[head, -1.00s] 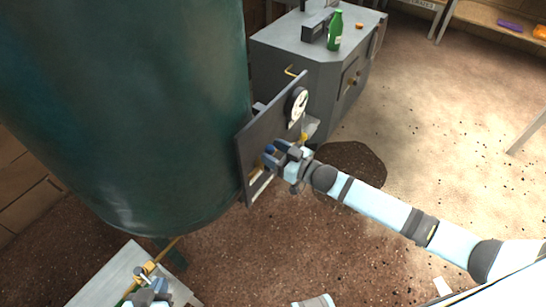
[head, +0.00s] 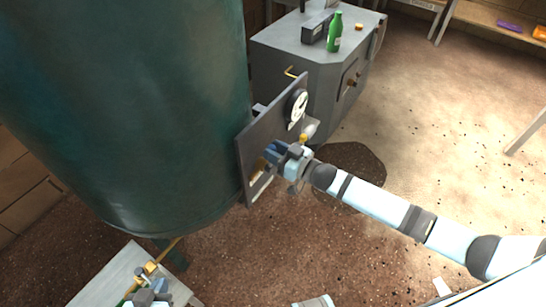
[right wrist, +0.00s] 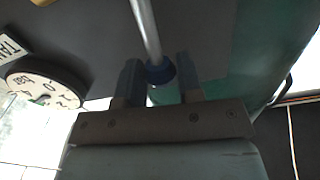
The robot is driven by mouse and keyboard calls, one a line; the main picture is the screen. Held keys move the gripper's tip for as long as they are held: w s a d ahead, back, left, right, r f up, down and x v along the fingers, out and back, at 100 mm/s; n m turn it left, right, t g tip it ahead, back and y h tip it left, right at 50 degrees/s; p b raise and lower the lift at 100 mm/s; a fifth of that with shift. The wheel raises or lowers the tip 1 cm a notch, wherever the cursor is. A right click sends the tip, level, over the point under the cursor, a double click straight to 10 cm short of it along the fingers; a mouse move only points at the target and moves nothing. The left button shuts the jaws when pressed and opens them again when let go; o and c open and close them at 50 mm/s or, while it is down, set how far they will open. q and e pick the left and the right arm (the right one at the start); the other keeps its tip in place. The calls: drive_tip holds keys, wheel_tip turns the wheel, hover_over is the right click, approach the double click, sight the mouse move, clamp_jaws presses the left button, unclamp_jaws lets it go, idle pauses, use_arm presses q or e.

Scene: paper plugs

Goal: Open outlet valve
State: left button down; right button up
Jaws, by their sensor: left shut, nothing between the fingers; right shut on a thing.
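A dark panel (head: 262,136) is fixed at the side of the large green tank (head: 130,110) and carries a round white gauge (head: 297,105). My right gripper (head: 270,153) is in front of the panel's lower part. In the right wrist view a pale metal rod (right wrist: 147,30) with a dark blue collar (right wrist: 159,73) runs between its fingers (right wrist: 160,88), which are shut on it. I cannot tell whether this rod is the outlet valve's handle. My left gripper (head: 150,290) is at the bottom left, partly cut off, near a brass fitting (head: 150,267); it is shut and empty.
A grey cabinet (head: 290,55) with a green bottle (head: 335,32) stands behind the panel. A pale table (head: 105,285) is under the left gripper. A dark patch (head: 355,165) lies on the floor beneath the right arm. The floor at the right is mostly clear.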

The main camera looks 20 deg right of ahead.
drive_tip(key=shift+w+d+f+m, duration=0.15)
drive_tip(key=shift+w+d+m, duration=0.4)
drive_tip(key=shift+m, duration=0.55)
drive_tip(key=shift+d, duration=0.1)
drive_tip(key=shift+w+d+m+p, duration=0.1)
drive_tip(key=shift+d+m+p, duration=0.1)
drive_tip(key=shift+m+p, duration=0.1)
drive_tip(key=shift+w+d+f+m, duration=0.25)
drive_tip(key=shift+d+m, duration=0.05)
drive_tip(key=shift+m, duration=0.3)
drive_tip(key=shift+w+d+f+m, duration=0.2)
drive_tip(key=shift+w+d+m, duration=0.1)
drive_tip(key=shift+m, duration=0.3)
drive_tip(key=m, duration=0.1)
drive_tip(key=d+f+m+b, duration=0.1)
drive_tip(key=shift+w+d+f+m, duration=0.1)
drive_tip(key=shift+w+f+m, duration=0.2)
drive_tip(key=shift+w, duration=0.1)
drive_tip(key=shift+d+r, duration=0.1)
